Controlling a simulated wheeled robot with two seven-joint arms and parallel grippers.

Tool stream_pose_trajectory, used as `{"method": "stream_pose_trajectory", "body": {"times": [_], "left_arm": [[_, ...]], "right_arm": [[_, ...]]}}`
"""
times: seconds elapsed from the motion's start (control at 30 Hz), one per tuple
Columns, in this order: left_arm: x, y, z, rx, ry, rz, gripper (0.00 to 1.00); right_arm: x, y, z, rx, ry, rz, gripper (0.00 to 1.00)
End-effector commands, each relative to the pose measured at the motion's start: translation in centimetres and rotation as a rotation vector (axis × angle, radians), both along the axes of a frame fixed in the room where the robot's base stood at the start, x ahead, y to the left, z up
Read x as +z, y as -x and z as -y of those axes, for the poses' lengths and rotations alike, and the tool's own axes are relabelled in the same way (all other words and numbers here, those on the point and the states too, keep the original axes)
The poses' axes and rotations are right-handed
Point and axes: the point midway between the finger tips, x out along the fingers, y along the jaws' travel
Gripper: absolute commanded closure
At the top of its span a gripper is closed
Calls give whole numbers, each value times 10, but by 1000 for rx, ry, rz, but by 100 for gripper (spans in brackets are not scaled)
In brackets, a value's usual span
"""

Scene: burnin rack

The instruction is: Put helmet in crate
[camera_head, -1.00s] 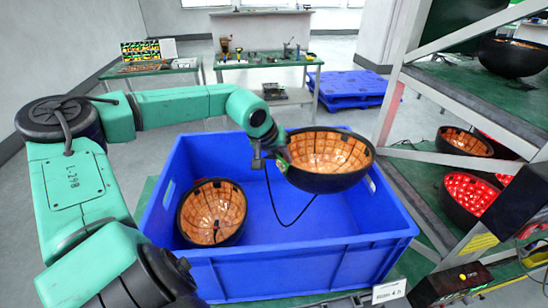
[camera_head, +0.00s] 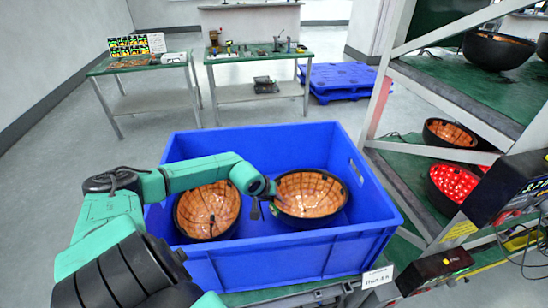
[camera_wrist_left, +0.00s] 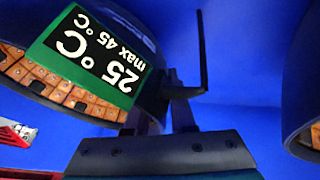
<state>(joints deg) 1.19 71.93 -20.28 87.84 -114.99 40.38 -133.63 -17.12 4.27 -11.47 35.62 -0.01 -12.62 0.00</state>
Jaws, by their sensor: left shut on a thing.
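A black helmet with an orange tiled inside (camera_head: 312,194) is in the right part of the blue crate (camera_head: 300,258), open side up. My left gripper (camera_head: 268,192) is shut on its left rim. In the left wrist view the fingers (camera_wrist_left: 160,112) pinch the rim of this helmet (camera_wrist_left: 150,60), beside a green and black temperature label. Whether its bottom touches the crate floor is hidden. A second helmet of the same kind (camera_head: 208,210) rests tilted in the left part of the crate. It also shows at the right of the left wrist view (camera_wrist_left: 300,100). My right gripper is not in view.
A metal rack (camera_head: 395,85) at the right holds more helmets: an orange one (camera_head: 450,134), a red-lit one (camera_head: 454,182) and a dark one (camera_head: 495,50) higher up. Green tables (camera_head: 258,56) and a blue pallet (camera_head: 345,78) stand behind, with clear floor between.

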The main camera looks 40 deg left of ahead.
Motion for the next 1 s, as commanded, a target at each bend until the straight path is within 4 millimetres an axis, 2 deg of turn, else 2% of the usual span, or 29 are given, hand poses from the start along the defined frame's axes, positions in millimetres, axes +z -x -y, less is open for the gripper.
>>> {"method": "stream_pose_trajectory", "body": {"times": [0.2,0.23,0.3,0.67,1.0], "left_arm": [[-5,-1,0,0,0,4,100],[-6,0,0,-1,-1,1,73],[-6,0,0,-1,-1,1,47],[-4,0,0,-1,-2,2,47],[29,20,0,-3,-8,0,47]], "right_arm": [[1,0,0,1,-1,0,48],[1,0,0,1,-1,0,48],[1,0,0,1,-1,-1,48],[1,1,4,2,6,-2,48],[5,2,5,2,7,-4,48]]}}
